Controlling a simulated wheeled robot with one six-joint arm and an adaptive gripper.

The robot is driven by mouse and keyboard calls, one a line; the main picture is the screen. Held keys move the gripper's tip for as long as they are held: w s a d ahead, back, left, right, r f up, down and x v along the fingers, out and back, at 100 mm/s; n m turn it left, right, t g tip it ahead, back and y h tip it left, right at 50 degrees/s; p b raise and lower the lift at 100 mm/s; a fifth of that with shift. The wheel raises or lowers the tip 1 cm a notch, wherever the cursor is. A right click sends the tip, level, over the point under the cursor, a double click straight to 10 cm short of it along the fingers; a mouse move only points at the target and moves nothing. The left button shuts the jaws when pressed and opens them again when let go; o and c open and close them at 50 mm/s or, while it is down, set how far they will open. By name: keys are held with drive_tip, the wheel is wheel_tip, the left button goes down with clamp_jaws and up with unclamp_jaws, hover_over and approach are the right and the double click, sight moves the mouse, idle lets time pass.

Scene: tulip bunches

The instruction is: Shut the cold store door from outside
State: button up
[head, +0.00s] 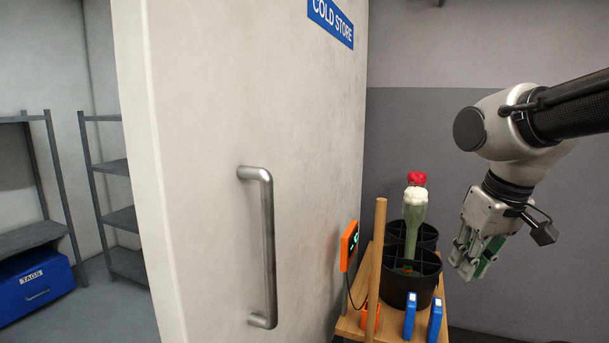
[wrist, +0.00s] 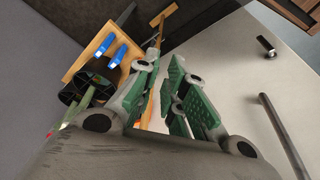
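The cold store door (head: 230,130) stands open in the head view, its thick pale edge toward me and its face with the blue COLD STORE sign (head: 330,22) turned right. A vertical metal bar handle (head: 268,247) is fixed on that face. In the wrist view the door (wrist: 225,70) fills the right side and the handle (wrist: 283,133) shows at lower right. My gripper (head: 469,262) is at the right of the head view, apart from the door and pointing down. In the wrist view its green-padded fingers (wrist: 168,68) are apart, with nothing held between them.
A wooden stand (head: 350,325) between door and gripper holds black buckets (head: 408,280), wrapped tulips (head: 414,215), blue devices (head: 434,320) and an orange display (head: 349,246). Left of the door edge, grey shelves (head: 110,168) and a blue TAGS box (head: 35,285) show inside the store.

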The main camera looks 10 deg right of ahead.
drive_tip(key=shift+n+g+y, duration=0.4)
drive_tip(key=shift+g+y, duration=0.2)
drive_tip(key=shift+y, duration=0.1)
drive_tip(key=w+a+r, duration=0.2)
drive_tip(key=w+a, duration=0.1)
drive_tip(key=w, duration=0.1)
drive_tip(key=w+a+r, duration=0.2)
drive_tip(key=w+a, duration=0.1)
drive_tip(key=w, duration=0.1)
drive_tip(key=w+a+r, duration=0.2)
drive_tip(key=w+a, duration=0.1)
drive_tip(key=w, duration=0.1)
drive_tip(key=shift+w+a+r, duration=0.1)
drive_tip(key=shift+w+r, duration=0.1)
drive_tip(key=shift+r, duration=0.05)
clamp_jaws()
drive_tip(key=w+a+r+m+g+y, duration=0.1)
drive_tip(key=w+a+r+m+g, duration=0.2)
drive_tip(key=a+r, duration=0.4)
drive_tip(key=w+a+r+m+g+y, duration=0.1)
drive_tip(key=w+a+r+m, duration=0.3)
drive_tip(key=a, duration=0.5)
wheel_tip(320, 180, up, 6)
drive_tip(key=s+m+g, duration=0.1)
drive_tip(key=s+m, duration=0.2)
drive_tip(key=s+a+f, duration=0.5)
drive_tip(key=f, duration=0.3)
drive_tip(key=shift+s+f+m, duration=0.25)
drive_tip(key=shift+f+m, duration=0.1)
drive_tip(key=shift+m, duration=0.05)
